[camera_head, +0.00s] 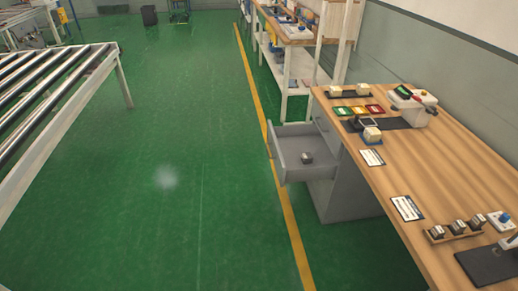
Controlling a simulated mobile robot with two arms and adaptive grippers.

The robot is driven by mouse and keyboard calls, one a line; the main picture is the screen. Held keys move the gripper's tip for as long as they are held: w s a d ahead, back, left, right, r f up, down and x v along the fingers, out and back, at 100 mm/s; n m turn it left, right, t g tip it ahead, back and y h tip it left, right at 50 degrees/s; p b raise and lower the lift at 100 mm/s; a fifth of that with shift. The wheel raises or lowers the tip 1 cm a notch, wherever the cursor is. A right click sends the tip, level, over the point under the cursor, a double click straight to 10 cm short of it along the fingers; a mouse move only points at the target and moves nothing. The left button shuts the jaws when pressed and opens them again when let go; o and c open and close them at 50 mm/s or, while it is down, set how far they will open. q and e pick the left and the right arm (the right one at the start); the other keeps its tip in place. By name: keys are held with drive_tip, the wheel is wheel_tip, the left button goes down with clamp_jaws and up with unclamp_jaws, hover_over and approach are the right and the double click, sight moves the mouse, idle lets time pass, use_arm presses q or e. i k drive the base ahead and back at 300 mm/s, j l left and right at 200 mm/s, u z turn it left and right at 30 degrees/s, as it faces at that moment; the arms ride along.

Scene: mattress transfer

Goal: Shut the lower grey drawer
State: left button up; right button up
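A grey drawer (281,166) is pulled out to the left from the grey cabinet (350,198) under the wooden table. Its front panel faces the green floor and the yellow line. A small dark grey block (307,158) lies inside on the drawer floor. I cannot tell from here whether this is the lower drawer, as the tabletop hides part of the cabinet. Neither of my grippers is in view.
The wooden table (447,180) carries parts, coloured trays, cards and devices. A roller conveyor (60,107) stands at the left. A white shelf rack (290,70) stands behind the table. The green floor (190,150) between conveyor and drawer is clear.

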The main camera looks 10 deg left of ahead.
sight(287, 144)
drive_tip(key=i+j, duration=0.15)
drive_tip(key=j, duration=0.15)
drive_tip(key=i+j, duration=0.25)
drive_tip(key=i, duration=0.2)
drive_tip(key=i+j, duration=0.25)
drive_tip(key=i, duration=0.25)
drive_tip(key=i+j, duration=0.2)
drive_tip(key=i, duration=0.25)
drive_tip(key=z, duration=0.05)
